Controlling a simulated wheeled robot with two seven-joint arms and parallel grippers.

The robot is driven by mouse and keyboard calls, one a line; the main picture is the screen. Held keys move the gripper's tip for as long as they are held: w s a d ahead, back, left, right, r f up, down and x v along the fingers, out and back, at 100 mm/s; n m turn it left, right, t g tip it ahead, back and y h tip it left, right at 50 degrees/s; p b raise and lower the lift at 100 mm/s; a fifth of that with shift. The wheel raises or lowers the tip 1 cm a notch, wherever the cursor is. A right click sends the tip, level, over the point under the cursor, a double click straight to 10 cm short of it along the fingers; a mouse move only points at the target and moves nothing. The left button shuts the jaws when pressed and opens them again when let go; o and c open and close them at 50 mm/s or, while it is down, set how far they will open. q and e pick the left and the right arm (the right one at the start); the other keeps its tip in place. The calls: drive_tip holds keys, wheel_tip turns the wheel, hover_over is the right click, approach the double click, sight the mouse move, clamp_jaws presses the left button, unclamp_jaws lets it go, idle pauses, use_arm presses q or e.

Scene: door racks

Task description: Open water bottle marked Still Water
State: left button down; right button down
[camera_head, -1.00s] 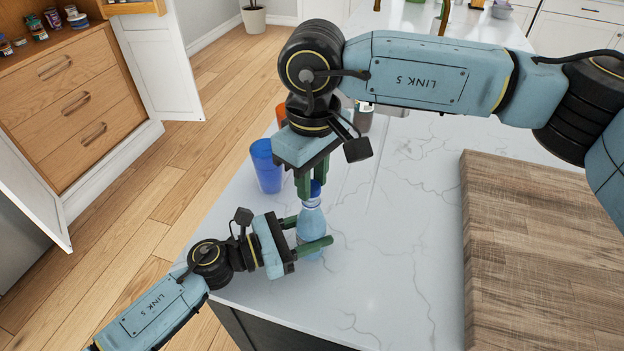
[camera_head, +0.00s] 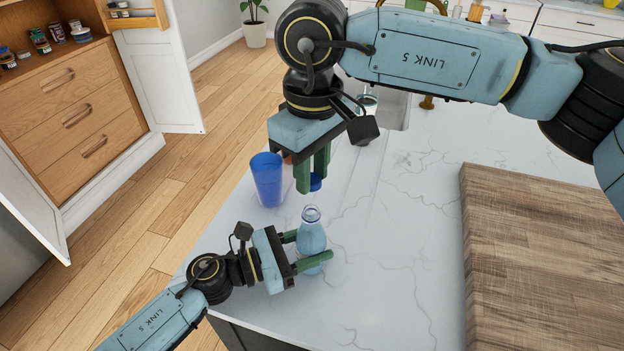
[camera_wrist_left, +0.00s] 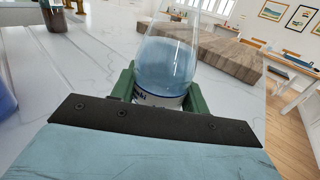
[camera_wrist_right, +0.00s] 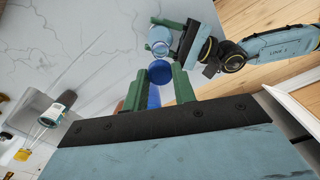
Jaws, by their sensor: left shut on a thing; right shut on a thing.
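The water bottle (camera_head: 312,236) stands upright on the marble counter, clear glass with bluish water and an uncovered mouth. My left gripper (camera_head: 314,250) is shut around its lower body. In the left wrist view the bottle (camera_wrist_left: 166,65) sits between the green fingers, with only part of its label showing, too little to read fully. My right gripper (camera_head: 313,185) is shut on the blue cap (camera_head: 316,182), held above and apart from the bottle mouth. In the right wrist view the cap (camera_wrist_right: 160,72) shows between the fingertips, with the open bottle beyond.
A blue cup (camera_head: 267,180) stands on the counter behind my left gripper, close to my right gripper. A wooden board (camera_head: 540,250) lies at the right. The counter (camera_head: 400,240) between bottle and board is clear. A sink (camera_head: 392,108) is at the back.

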use_arm(q)
drive_tip(key=c, duration=0.6)
unclamp_jaws()
drive_tip(key=shift+c, duration=0.2)
drive_tip(key=shift+a, duration=0.15)
